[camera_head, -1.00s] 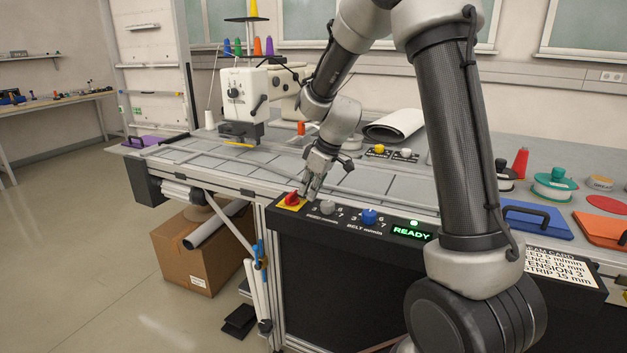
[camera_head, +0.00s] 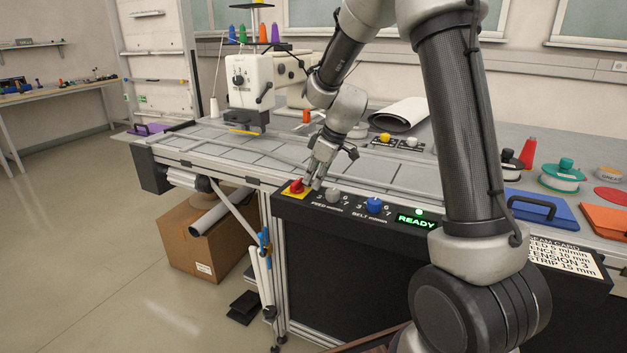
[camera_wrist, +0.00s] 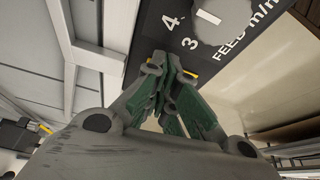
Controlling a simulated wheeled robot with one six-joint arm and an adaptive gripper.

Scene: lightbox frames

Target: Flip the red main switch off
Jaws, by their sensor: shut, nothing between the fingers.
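The red main switch (camera_head: 296,186) sits on a yellow plate (camera_head: 287,191) at the left end of the black control panel (camera_head: 345,222). My gripper (camera_head: 316,186) points down just right of the switch, close to it; I cannot tell whether they touch. In the wrist view the fingers (camera_wrist: 168,75) are shut together with nothing between them. They hide the red switch there, and only bits of the yellow plate (camera_wrist: 189,73) show beside them. The switch's exact setting is too small to read. The green READY display (camera_head: 417,222) is lit.
The grey feed knob (camera_head: 333,196) is right beside my gripper, and it also shows in the wrist view (camera_wrist: 222,20). The blue belt knob (camera_head: 374,205) is farther right. A sewing machine (camera_head: 250,85) stands behind on the table. Open floor lies to the left.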

